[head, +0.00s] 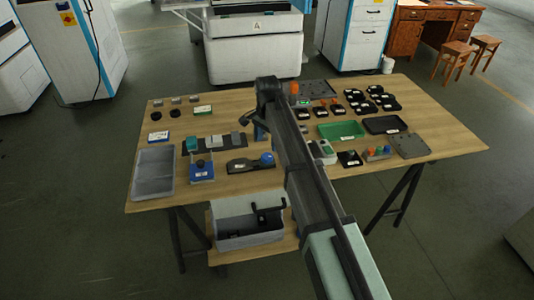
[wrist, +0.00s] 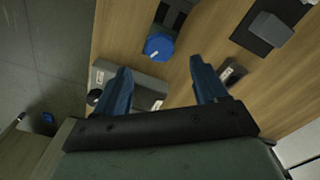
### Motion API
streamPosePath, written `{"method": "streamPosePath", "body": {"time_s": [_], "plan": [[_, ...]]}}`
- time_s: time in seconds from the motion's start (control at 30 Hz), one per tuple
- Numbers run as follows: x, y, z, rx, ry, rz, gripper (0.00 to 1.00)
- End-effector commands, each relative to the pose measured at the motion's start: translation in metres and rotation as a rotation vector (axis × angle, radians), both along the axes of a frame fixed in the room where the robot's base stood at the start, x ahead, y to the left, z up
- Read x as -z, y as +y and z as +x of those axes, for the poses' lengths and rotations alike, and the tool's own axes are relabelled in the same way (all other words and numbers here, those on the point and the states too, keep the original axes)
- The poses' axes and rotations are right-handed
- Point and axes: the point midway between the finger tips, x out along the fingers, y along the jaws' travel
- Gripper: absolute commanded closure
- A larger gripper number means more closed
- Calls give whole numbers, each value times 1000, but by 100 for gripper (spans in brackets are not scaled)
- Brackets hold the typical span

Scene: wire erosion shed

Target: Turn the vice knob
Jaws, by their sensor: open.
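The vice knob is a round blue knob (head: 267,158) at the right end of a dark, labelled vice body (head: 238,167) near the table's front edge. In the wrist view the blue knob (wrist: 158,46) shows just beyond my fingertips, with the dark vice body (wrist: 174,14) running up out of the frame. My gripper (head: 254,126) is raised above the table, beyond the knob in the head view. Its two blue fingers (wrist: 160,66) are spread apart with nothing between them. The knob looks apart from both fingers.
A grey box (wrist: 130,85) lies beside the left finger in the wrist view. A grey block (wrist: 270,28) sits on a black plate at upper right. A blue stand (head: 201,173) and grey tray (head: 153,171) are left of the vice. Green tray (head: 340,130) stands right.

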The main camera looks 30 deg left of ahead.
Motion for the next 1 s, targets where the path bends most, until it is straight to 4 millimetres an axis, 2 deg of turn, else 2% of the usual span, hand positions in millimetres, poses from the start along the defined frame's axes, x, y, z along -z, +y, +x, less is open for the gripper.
{"method": "streamPosePath", "body": {"time_s": [0.03, 0.2, 0.4, 0.6, 0.87, 1.0], "plan": [[11, -1, -1, 0, 2, -2, 28], [37, -1, -1, 0, 2, -2, 28], [59, 0, 0, 0, 1, -1, 28], [68, 0, 0, 0, 0, 0, 28], [69, 0, 0, -1, 0, 0, 28], [69, 0, 0, -1, 0, 0, 39]]}}
